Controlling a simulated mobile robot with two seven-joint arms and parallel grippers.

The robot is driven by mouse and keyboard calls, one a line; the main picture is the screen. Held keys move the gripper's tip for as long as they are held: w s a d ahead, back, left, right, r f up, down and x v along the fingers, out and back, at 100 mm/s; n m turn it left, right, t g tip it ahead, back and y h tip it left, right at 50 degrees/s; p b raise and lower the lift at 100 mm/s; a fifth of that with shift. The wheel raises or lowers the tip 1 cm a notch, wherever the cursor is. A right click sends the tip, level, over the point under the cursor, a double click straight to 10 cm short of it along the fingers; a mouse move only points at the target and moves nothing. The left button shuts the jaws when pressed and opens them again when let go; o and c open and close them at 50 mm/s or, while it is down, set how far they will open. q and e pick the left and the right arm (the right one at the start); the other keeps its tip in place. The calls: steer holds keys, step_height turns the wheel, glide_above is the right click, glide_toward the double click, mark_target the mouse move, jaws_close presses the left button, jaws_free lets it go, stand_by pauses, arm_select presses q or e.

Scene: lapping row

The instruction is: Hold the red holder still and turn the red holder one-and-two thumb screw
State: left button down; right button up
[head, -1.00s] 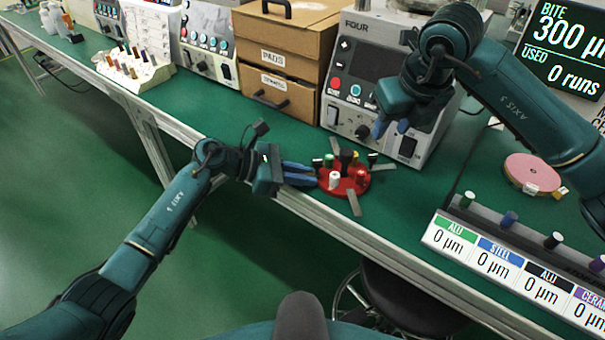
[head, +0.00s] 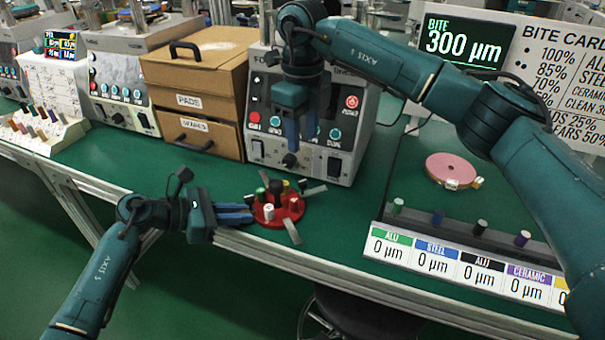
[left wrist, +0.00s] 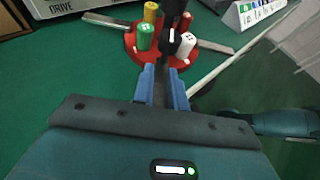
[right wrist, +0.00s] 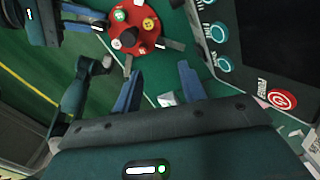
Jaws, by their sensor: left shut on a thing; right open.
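The red holder (head: 282,221), a round disc, lies on the green bench near its front edge. It carries coloured cylinders, a dark central post (head: 276,188) and flat metal strips at its rim. It also shows in the left wrist view (left wrist: 131,43) and right wrist view (right wrist: 142,46). My left gripper (head: 250,213) reaches in from the left, shut at the holder's near side. My right gripper (head: 300,140) is open and empty, fingers down, above and behind the holder. A small black knob with a white mark (right wrist: 163,46) sits at the rim; I cannot tell whether it is the one-and-two thumb screw.
A machine with buttons (head: 340,140) stands close behind the right gripper. Cardboard drawers (head: 190,105) stand to its left. A pink disc (head: 450,167) and a labelled rack (head: 440,262) are at the right. Bench between holder and rack is clear.

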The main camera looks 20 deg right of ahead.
mark_target(303, 181)
step_height(303, 181, down, 11)
steer(key=shift+r, duration=0.2)
steer(key=shift+c, duration=0.4)
jaws_close()
